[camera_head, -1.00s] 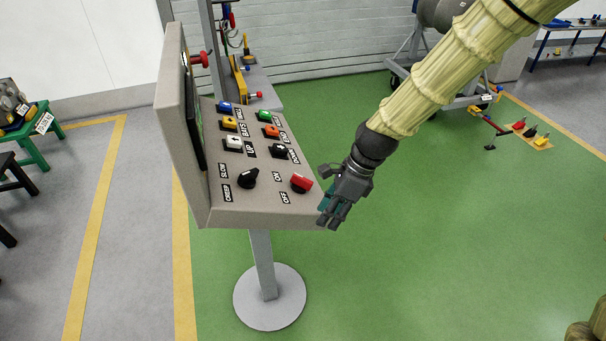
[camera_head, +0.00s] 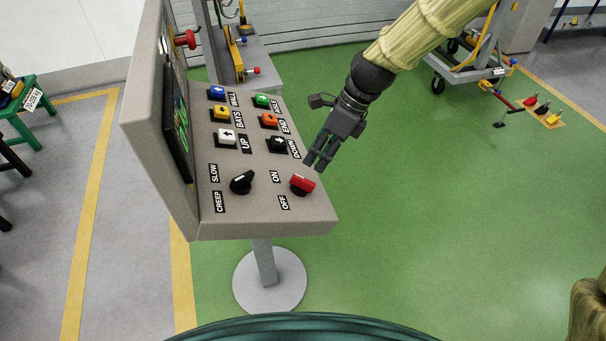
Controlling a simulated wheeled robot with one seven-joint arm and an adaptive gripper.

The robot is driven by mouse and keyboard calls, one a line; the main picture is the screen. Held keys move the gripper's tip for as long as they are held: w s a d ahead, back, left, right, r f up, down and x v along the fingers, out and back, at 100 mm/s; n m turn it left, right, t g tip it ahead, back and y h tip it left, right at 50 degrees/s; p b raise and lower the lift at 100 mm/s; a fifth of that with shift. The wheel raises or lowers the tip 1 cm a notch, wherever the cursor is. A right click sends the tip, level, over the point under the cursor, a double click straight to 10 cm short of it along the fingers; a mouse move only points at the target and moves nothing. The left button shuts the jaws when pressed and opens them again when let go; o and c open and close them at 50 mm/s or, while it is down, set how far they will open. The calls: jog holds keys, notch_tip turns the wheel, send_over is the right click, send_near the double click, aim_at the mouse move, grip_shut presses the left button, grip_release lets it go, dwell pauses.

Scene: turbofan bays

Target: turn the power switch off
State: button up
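The power switch is a red rotary knob (camera_head: 302,184) at the right front of the grey console (camera_head: 262,221). An ON label (camera_head: 275,177) is behind-left of it and an OFF label (camera_head: 283,202) is in front-left. The knob's grip lies slantwise, and I cannot tell for sure which label it points to. My gripper (camera_head: 315,166) is just behind and above the red knob, fingers pointing down toward it. Its fingers look close together, with little gap visible. I cannot tell whether they touch the knob.
A black SLOW/CREEP knob (camera_head: 242,182) sits left of the red one. Several coloured buttons, including a black DOWN button (camera_head: 278,144), stand behind them. A screen (camera_head: 178,125) rises on the console's left. Green floor to the right is free.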

aim_at(304, 178)
jog(key=shift+p+x, duration=1.1)
jog(key=shift+x, duration=3.45)
jog(key=shift+w, duration=0.1)
grip_shut()
